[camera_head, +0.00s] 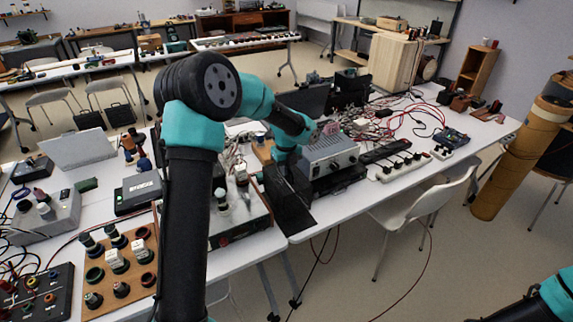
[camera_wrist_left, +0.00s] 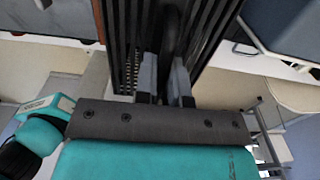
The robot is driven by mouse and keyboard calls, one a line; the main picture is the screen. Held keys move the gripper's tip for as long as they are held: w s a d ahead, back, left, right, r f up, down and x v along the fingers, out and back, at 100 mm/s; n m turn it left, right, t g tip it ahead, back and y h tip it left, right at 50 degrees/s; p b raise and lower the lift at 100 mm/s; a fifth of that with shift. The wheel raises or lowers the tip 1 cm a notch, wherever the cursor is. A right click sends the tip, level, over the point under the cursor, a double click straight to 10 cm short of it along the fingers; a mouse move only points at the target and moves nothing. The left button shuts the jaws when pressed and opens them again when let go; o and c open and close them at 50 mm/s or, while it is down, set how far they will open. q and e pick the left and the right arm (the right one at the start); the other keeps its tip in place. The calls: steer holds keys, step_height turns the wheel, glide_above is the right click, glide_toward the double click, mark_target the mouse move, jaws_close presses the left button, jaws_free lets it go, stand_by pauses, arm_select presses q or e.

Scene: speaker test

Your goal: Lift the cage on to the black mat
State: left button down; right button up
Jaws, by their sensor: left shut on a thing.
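The cage (camera_head: 287,203) is a black box-like thing at the front edge of the right-hand white table, just left of the grey instrument. In the left wrist view the black slatted cage (camera_wrist_left: 128,45) fills the upper middle, with a perforated part. My left gripper (camera_head: 286,167) is above the cage in the head view; its grey fingers in the left wrist view (camera_wrist_left: 167,82) are shut on a black bar of it. Whether the cage touches the table is hard to tell. I cannot make out the black mat with certainty. Only part of my right arm shows at the bottom right.
A grey instrument (camera_head: 329,155) stands close right of the cage. Power strips (camera_head: 404,166) and red cables lie farther right. A wooden board of sockets (camera_head: 121,270) is on the left table. A white chair (camera_head: 425,205) stands in front of the table.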

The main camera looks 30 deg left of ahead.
arm_select(q)
steer(key=shift+f, duration=2.35)
steer(key=c, duration=1.1)
jaws_free()
step_height(320, 180, up, 17)
steer(key=shift+r, duration=0.2)
